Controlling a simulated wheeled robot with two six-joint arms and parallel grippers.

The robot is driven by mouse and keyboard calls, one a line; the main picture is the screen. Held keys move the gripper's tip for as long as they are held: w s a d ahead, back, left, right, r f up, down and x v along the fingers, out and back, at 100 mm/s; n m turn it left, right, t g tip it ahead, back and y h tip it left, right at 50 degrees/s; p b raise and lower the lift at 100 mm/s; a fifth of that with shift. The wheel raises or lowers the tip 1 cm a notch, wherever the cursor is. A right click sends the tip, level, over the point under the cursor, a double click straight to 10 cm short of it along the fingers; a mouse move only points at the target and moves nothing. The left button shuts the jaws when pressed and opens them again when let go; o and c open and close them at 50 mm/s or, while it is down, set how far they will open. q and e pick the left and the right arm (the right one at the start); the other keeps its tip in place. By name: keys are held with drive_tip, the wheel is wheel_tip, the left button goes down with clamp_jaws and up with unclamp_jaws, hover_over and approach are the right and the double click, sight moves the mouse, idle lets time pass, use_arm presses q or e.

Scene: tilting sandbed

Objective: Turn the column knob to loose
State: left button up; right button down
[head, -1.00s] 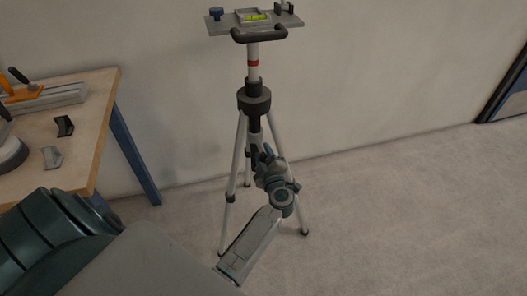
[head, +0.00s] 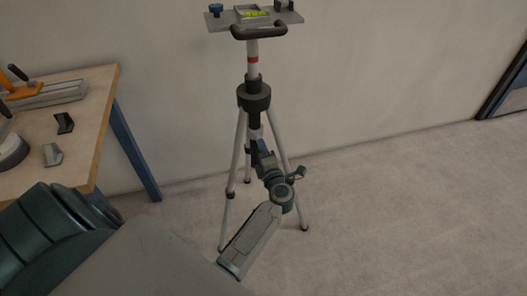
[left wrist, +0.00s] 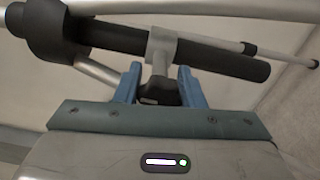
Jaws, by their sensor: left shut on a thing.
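The tripod's column (head: 253,62) stands upright in the head view, white with a red band above a dark collar. In the left wrist view its black lower tube (left wrist: 225,58) crosses the picture, with a grey clamp (left wrist: 163,46) around it. A dark knob (left wrist: 160,92) sits on a stem from this clamp. My left gripper (left wrist: 160,72) has its blue fingers on both sides of the knob and is shut on it. In the head view my left gripper (head: 259,148) is at the lower column between the legs, hiding the knob. My right gripper is not in view.
A plate with a green level (head: 255,15) and a black handle (head: 259,32) tops the tripod. Its thin legs (head: 237,160) spread around my gripper. A wooden workbench (head: 85,120) with tools stands left. The floor to the right is clear.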

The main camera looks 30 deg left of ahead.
use_arm(q)
drive_tip(key=shift+f+n, duration=0.1)
drive_tip(key=shift+n, duration=0.2)
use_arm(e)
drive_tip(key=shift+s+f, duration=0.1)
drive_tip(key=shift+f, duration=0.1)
use_arm(q)
drive_tip(key=o, duration=1)
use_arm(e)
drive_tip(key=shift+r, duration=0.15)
use_arm(q)
drive_tip(key=shift+s+d, duration=0.1)
drive_tip(key=shift+s, duration=0.05)
drive_tip(key=p+v, duration=0.1)
drive_tip(key=v, duration=0.9)
drive_tip(key=shift+s+d, duration=0.2)
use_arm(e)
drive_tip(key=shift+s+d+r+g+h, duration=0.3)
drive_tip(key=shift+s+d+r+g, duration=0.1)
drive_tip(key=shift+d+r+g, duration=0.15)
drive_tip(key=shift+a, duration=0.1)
